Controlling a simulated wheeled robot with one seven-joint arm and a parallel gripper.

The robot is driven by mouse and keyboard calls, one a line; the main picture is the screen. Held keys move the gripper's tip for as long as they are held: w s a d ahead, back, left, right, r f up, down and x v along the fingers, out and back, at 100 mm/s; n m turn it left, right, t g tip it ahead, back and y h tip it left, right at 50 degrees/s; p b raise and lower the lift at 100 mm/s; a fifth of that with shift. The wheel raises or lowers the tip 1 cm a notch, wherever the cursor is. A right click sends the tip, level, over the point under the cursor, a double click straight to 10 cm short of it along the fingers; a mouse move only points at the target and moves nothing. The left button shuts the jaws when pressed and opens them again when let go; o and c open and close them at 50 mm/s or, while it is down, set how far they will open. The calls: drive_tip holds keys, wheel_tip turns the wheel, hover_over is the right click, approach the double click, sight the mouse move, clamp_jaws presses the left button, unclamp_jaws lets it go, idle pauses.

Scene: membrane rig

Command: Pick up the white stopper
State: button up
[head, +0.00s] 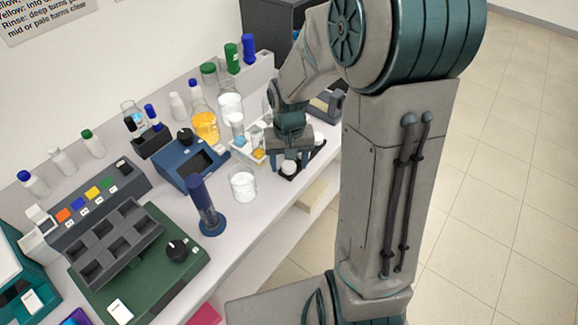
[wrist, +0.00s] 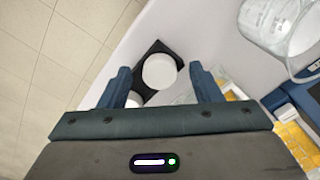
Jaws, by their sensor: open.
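The nearer white stopper (head: 289,167) lies below my gripper (head: 290,160). In the wrist view this white stopper (wrist: 160,71) appears between the two blue fingers of my gripper (wrist: 163,76), a little ahead of their middle. My gripper is open and empty, pointing down.
A glass beaker (head: 243,186) stands left of the tray, and a blue cylinder on a round base (head: 204,206) is nearer. A white rack (head: 249,146) with tubes stands close behind my gripper. The bench edge (head: 262,224) runs just right of the tray, with floor beyond.

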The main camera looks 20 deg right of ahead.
drive_tip(key=c, duration=1)
drive_tip(key=shift+o, duration=0.2)
